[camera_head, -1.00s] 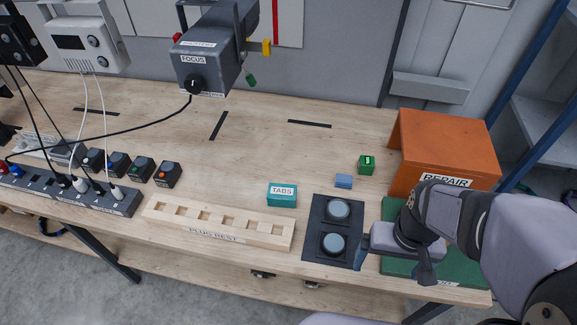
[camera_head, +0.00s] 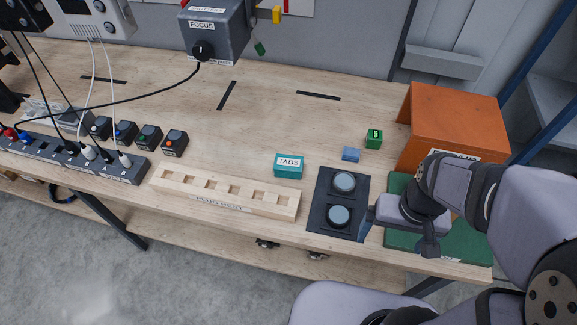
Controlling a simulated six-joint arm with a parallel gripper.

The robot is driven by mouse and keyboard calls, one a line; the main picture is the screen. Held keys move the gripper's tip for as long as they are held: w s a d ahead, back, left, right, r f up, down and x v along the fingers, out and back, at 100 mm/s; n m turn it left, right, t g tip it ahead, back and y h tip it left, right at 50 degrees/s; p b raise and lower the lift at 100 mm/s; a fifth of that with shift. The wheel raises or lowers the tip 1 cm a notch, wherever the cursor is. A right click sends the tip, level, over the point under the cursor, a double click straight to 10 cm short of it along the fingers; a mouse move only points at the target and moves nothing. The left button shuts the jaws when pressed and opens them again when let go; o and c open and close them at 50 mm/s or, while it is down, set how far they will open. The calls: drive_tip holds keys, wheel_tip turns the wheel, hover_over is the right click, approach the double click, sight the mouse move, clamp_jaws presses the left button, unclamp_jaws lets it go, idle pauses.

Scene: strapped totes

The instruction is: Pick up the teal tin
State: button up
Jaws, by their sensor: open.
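The teal tin (camera_head: 288,171), with a white label reading TABS on top, sits on the wooden bench near its middle. It lies just behind the right end of the plug rest and left of the black pad. My gripper (camera_head: 364,222) is at the right, low over the right edge of the black pad, apart from the tin and to its right. It holds nothing that I can see. Its fingers are small and partly hidden in this view.
The black pad (camera_head: 319,220) with two grey round knobs lies between my gripper and the tin. A blue block (camera_head: 351,154), a green box (camera_head: 374,139) and an orange REPAIR stand (camera_head: 460,112) are behind. The wooden plug rest (camera_head: 228,197) runs along the front. The bench behind the tin is clear.

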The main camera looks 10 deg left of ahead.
idle(0.3)
drive_tip(key=n+t+y+b, duration=0.25)
drive_tip(key=t+b, duration=0.85)
drive_tip(key=b, duration=0.9)
approach(287, 171)
drive_tip(key=shift+w+a+f+m, duration=0.35)
drive_tip(key=shift+w+f+m, duration=0.15)
drive_tip(key=shift+f, duration=0.2)
drive_tip(key=shift+s+a+f+t+h+b, duration=0.3)
drive_tip(key=shift+s+t+b, duration=0.2)
drive_tip(key=shift+t+b, duration=0.35)
drive_tip(key=shift+s+d+m+t+h, duration=0.2)
drive_tip(key=shift+s+m+t+h, duration=0.05)
drive_tip(key=shift+s+t+h, duration=0.1)
drive_tip(key=x, duration=0.5)
drive_tip(key=shift+w+f, duration=0.1)
drive_tip(key=shift+w, duration=0.25)
drive_tip(key=shift+x, duration=3.15)
